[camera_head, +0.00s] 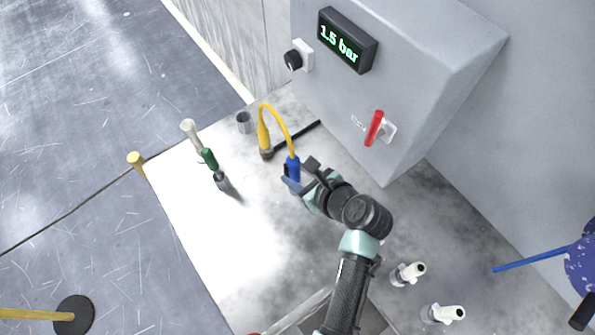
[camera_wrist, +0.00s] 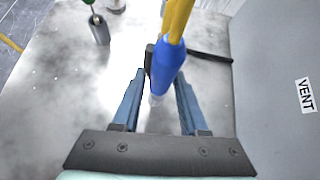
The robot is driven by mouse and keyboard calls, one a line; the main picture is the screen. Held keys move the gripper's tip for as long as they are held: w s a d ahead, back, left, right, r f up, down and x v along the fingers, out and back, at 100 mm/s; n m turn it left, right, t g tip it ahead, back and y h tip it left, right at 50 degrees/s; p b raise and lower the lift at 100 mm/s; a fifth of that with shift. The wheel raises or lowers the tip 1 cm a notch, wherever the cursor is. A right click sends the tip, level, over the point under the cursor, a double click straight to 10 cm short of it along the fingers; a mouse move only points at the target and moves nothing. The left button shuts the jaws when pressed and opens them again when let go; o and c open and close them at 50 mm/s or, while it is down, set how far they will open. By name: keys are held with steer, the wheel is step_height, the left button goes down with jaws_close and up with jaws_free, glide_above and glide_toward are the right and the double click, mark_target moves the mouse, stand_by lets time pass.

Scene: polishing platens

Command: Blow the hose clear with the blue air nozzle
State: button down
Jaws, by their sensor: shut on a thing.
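My gripper (camera_head: 299,181) reaches in from the lower right and is shut on the nozzle. In the wrist view the nozzle (camera_wrist: 168,66) sits between the two blue-grey fingers of my gripper (camera_wrist: 160,82), with yellow tubing rising from it. Its lower end is partly hidden by the fingers in the head view.
A grey cabinet (camera_head: 420,60) with a "1.5 bar" display (camera_head: 346,41), black knob (camera_head: 293,60) and red lever (camera_head: 374,128) stands behind. A metal cup (camera_head: 244,122), a green-banded tool (camera_head: 209,159) and white fittings (camera_head: 408,273) stand around.

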steer(key=shift+c, duration=1.8)
jaws_free()
steer(key=shift+a, duration=0.1)
steer(key=shift+s, duration=0.1)
steer(key=v, duration=1.3)
steer(key=w+r+n+t+h, duration=0.25)
steer(key=w+r+n, duration=0.2)
steer(key=r, duration=0.45)
steer(key=w+r+n+t+h, duration=0.1)
steer(key=w+r+n+t, duration=0.3)
steer(key=r, duration=0.5)
steer(key=w+r+n+t+h, duration=0.1)
steer(key=w+r+n+t, duration=0.1)
steer(key=w+r+n, duration=0.5)
steer(key=s+a+r+n+t, duration=0.2)
steer(key=s+r+n+t, duration=0.1)
steer(key=r, duration=0.7)
steer(key=s+a+r+n+t+h, duration=0.1)
steer(key=s+r+n+t, duration=0.3)
steer(key=r, duration=0.7)
steer(key=s+a+r+n+t, duration=0.3)
steer(key=s+r+n, duration=0.2)
steer(key=r, duration=0.5)
steer(key=shift+s+r+h+b, duration=0.25)
steer(key=shift+s+h+b, duration=0.1)
steer(key=shift+s, duration=0.85)
